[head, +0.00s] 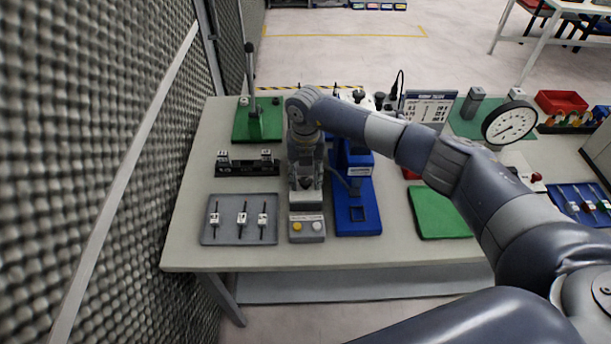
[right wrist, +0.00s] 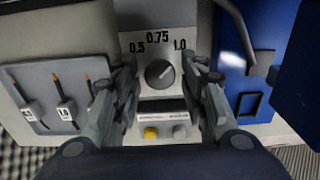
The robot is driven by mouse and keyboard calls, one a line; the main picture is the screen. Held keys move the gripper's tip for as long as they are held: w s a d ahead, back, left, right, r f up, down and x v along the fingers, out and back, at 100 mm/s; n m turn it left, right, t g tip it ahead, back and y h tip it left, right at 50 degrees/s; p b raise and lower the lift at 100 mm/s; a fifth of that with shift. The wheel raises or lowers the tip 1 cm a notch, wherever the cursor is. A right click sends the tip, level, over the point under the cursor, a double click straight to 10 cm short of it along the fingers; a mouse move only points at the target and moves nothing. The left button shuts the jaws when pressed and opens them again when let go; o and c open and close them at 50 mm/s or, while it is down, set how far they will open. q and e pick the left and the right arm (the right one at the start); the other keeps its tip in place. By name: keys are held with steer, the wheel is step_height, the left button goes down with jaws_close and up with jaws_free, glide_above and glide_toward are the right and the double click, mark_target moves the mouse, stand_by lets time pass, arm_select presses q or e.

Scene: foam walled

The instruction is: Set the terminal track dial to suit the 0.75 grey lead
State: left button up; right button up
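The terminal track dial (right wrist: 159,74) is a round dark grey knob on a light panel marked 0.5, 0.75 and 1.0. A pale line on it seems to point up and right; its exact setting is hard to tell. My right gripper (right wrist: 160,98) is open, with one finger on each side of the knob and gaps between. In the head view my right gripper (head: 306,180) points down and hides the dial. My left gripper is not in view.
A panel with a yellow button and a grey button (right wrist: 180,131) sits just in front of the dial. A blue press (head: 358,215) stands close on the right. A black rack (head: 246,170) and green base with lever (head: 256,125) are behind the tray.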

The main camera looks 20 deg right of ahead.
steer(key=c, duration=0.6)
steer(key=shift+o, duration=0.2)
steer(key=shift+f+n+b, duration=0.2)
steer(key=shift+n+b, duration=0.5)
steer(key=shift+b, duration=0.3)
steer(key=n+b, duration=0.3)
steer(key=shift+b, duration=0.3)
steer(key=n+b, duration=0.2)
steer(key=n, duration=0.1)
steer(key=shift+b, duration=0.35)
steer(key=shift+r+n+b, duration=0.15)
steer(key=shift+n+b, duration=0.4)
steer(key=shift+n, duration=0.15)
